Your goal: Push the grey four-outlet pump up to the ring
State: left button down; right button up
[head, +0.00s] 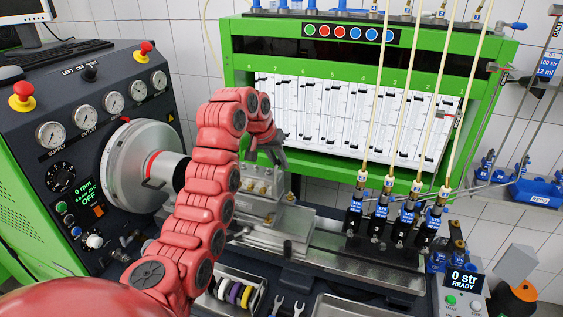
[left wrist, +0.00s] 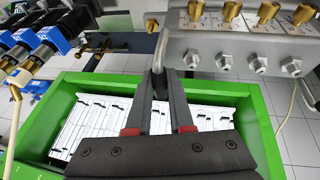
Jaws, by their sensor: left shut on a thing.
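The grey four-outlet pump (head: 270,212) sits on the bench rail in the middle of the head view, partly hidden by my left arm. In the left wrist view its grey block (left wrist: 235,50) shows brass fittings on top and hex outlets along one side. My left gripper (head: 262,150) is above and behind the pump. In the left wrist view the fingers (left wrist: 159,78) are shut on a grey bent metal handle (left wrist: 158,52) beside the pump block. A red ring (head: 152,168) shows around the hub of the silver drum, left of the pump, with a visible gap between. My right gripper is not in view.
Several injectors with cream hoses (head: 407,215) stand on the rail to the right. The green measuring frame (head: 400,172) stands behind. A black gauge panel (head: 70,150) is at the left. A tray with coloured rings (head: 235,292) is in front.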

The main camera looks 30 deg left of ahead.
pick_arm(q)
jog(key=shift+a+r, duration=0.1)
jog(key=shift+a, duration=0.1)
jog(key=c, duration=0.7)
grip_release()
jog(key=shift+s+a, duration=0.1)
jog(key=shift+r, duration=0.1)
jog(key=p+v, duration=0.3)
jog(key=v, duration=1.4)
jog(key=shift+s, duration=0.1)
